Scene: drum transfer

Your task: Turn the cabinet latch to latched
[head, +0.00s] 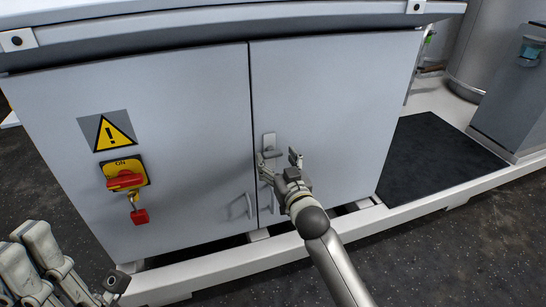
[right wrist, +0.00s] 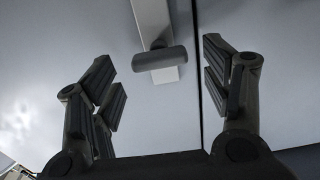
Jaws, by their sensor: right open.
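The grey two-door cabinet (head: 205,85) carries a latch on the right door beside the seam, with an upright pale plate (head: 269,140). My right gripper (head: 279,157) is open in front of it and partly hides the latch handle. In the right wrist view the grey bar-shaped handle (right wrist: 160,58) lies across the plate (right wrist: 150,18). It sits between the spread fingers of the right gripper (right wrist: 160,85), with gaps on both sides. My left gripper (head: 60,270) is at the bottom left, partly cut off, away from the cabinet; its opening is unclear.
The left door has a warning sign (head: 106,131) and a red-and-yellow switch (head: 125,180) with a red padlock (head: 140,216). A white base rail (head: 225,267) runs along the front. A black mat (head: 435,150) lies to the right.

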